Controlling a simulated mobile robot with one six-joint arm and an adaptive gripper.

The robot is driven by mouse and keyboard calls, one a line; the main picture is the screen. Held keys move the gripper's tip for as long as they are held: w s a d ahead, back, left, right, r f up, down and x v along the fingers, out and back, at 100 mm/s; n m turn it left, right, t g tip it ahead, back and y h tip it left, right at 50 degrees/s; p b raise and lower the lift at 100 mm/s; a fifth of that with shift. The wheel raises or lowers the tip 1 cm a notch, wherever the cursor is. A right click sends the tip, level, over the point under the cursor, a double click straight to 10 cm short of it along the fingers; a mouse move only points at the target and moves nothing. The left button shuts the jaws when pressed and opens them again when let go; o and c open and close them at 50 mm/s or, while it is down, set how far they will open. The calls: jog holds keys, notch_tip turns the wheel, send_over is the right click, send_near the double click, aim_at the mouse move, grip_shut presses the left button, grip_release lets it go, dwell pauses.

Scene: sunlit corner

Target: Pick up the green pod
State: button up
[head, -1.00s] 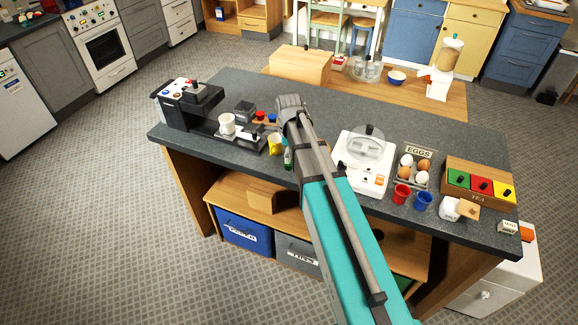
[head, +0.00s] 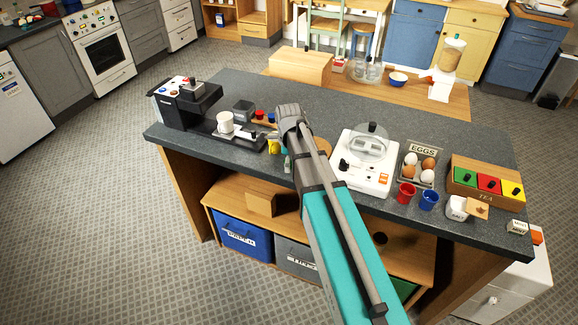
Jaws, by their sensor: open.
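I cannot make out a green pod. A small red-topped pod (head: 259,114) and a blue-topped pod (head: 271,117) stand on a wooden strip beside the coffee machine (head: 187,100). The strip's right end runs behind my arm, so anything there is hidden. My arm reaches over the counter from the bottom of the view, with its grey joint just right of the pods. My gripper's fingers do not show; the arm covers that area. A small greenish item (head: 287,162) shows partly at the arm's left edge.
A white cup (head: 225,122) stands on the coffee machine. A yellow mug (head: 274,147) is partly hidden by my arm.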

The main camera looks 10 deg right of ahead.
dwell(0.4)
jog(key=c, duration=0.8)
jog(key=shift+r, duration=0.2)
notch_tip(320, 180, up, 2)
jog(key=p, duration=0.2)
jog(key=shift+r+p, duration=0.15)
jog(key=shift+p, duration=0.2)
jog(key=s+r+p, duration=1)
jog(key=s, duration=0.4)
jog(key=shift+a+r, duration=0.15)
jog(key=shift+a, duration=0.2)
